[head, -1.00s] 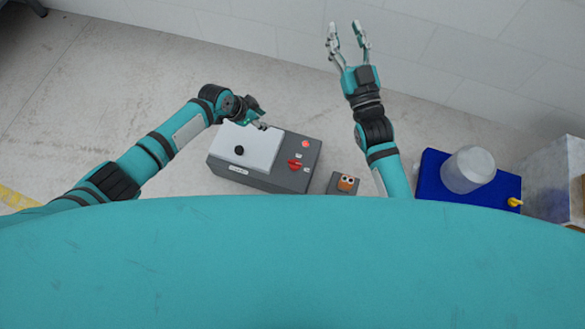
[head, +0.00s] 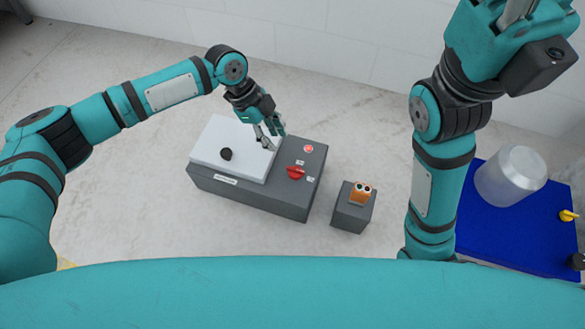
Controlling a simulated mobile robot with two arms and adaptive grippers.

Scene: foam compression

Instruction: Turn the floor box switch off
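A grey box (head: 250,195) with a white lid (head: 232,148) and black knob sits on the floor. On its right side is a red rotary switch (head: 296,172) with two small white labels, too small to read, and a round red button (head: 308,149). My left gripper (head: 273,138) is above the lid's right edge, left of the switch, fingers apart and empty. A smaller grey box (head: 352,215) to the right carries an orange piece (head: 361,194) with two round white-and-red spots. My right gripper (head: 515,12) is at the top right, its fingertips cut off by the frame.
A blue platform (head: 510,236) with a clear, pale cylinder (head: 511,175) and a yellow handle (head: 568,215) stands at the right, behind my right arm. A pale wall (head: 380,45) runs along the back.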

